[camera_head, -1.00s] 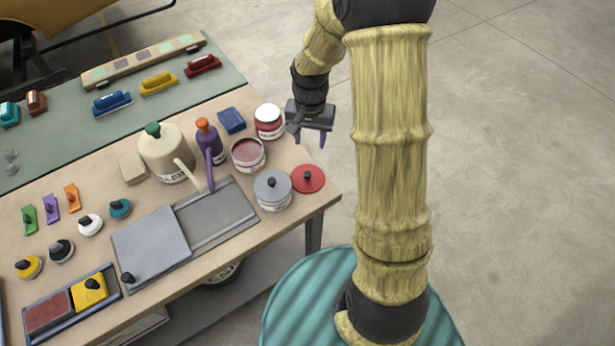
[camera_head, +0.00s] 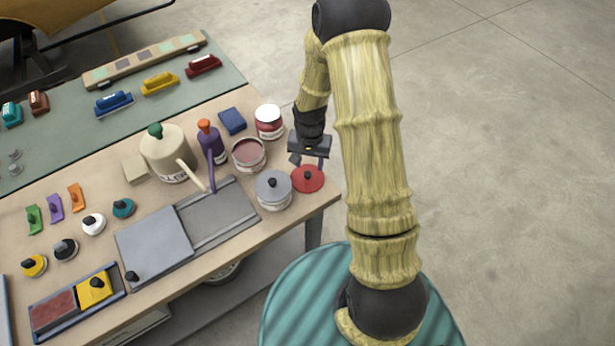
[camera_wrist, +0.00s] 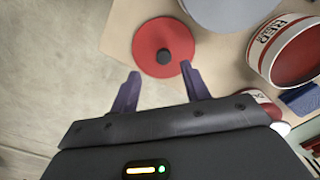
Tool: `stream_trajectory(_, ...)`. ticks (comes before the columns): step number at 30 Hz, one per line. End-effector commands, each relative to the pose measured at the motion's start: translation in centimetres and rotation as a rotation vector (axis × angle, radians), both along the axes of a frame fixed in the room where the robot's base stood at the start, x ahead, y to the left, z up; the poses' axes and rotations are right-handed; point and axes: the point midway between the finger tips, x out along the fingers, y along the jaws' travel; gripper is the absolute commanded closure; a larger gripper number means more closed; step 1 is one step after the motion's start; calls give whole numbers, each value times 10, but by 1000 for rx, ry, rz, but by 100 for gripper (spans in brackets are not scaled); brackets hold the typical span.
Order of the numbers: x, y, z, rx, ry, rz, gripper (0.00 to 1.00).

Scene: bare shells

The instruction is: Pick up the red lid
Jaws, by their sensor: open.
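The red lid (camera_head: 307,179) is a flat round disc with a small black knob, lying on the table's right corner. In the wrist view the red lid (camera_wrist: 148,42) lies beyond my fingertips, with its knob a little to the right of the midline between them. My gripper (camera_head: 309,162) is above and just behind the lid in the head view. In the wrist view my gripper (camera_wrist: 159,82) shows two purple fingers spread apart with nothing between them. The gap between fingertips and lid is hard to judge.
A grey-lidded can (camera_head: 273,190) stands close left of the lid. An open can with reddish contents (camera_head: 249,155) and a red-labelled can (camera_head: 269,122) stand behind. The table edge (camera_head: 318,207) is near the lid; bare floor (camera_head: 510,180) lies to the right.

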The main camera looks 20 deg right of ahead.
Motion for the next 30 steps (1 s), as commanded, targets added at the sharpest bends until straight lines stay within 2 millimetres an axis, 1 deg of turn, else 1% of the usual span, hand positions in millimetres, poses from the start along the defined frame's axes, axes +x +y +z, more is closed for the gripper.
stream_trajectory(5, 0, 1, -5, 0, 2, 0, 53)
stream_trajectory(11, 2, 4, -24, 0, 4, 1, 53)
stream_trajectory(15, 3, 5, -41, -1, 3, 0, 53)
stream_trajectory(18, 3, 5, -49, -1, 3, 0, 53)
stream_trajectory(21, 4, 5, -52, 0, 0, 1, 53)
stream_trajectory(30, 4, 5, -52, 0, 0, 0, 53)
